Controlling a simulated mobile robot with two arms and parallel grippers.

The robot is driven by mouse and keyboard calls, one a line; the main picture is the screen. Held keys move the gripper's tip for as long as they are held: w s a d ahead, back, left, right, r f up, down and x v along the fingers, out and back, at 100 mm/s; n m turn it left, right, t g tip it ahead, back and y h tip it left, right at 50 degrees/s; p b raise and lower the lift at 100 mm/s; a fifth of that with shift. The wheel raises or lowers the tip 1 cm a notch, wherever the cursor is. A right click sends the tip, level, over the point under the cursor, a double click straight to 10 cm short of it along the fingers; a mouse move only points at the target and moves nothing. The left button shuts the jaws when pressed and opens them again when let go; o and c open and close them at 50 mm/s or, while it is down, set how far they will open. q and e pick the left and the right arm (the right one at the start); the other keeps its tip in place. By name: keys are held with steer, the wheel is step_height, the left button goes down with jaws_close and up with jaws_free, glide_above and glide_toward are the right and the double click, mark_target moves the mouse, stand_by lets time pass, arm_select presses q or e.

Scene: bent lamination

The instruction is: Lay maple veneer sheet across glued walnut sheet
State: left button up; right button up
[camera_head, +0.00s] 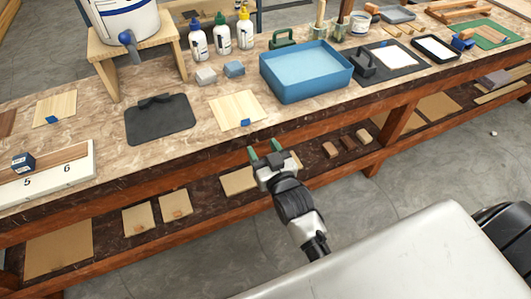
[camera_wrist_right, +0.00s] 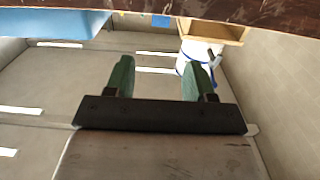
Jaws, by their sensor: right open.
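A pale wood sheet (camera_head: 232,108), which looks like maple veneer, lies flat on the bench with a small blue tab at its front edge. A similar pale sheet (camera_head: 52,110) with a blue tab lies farther left. I cannot tell for sure which sheet is the glued walnut one; a brown piece (camera_head: 6,122) shows at the left edge, cut off by the frame. My right gripper (camera_head: 265,150) is open and empty, in front of the bench's front edge and apart from the sheets. Its green fingers also show spread in the right wrist view (camera_wrist_right: 157,68). My left gripper is not in view.
A dark mat (camera_head: 155,125) with a black handled tool lies between the pale sheets. A blue tray (camera_head: 305,85) stands to the right. A white numbered board (camera_head: 75,181) is at front left. Glue bottles (camera_head: 222,42) stand behind. The bench edge lies just beyond my right gripper.

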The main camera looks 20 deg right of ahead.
steer(key=shift+s, duration=0.7)
steer(key=shift+f, duration=0.1)
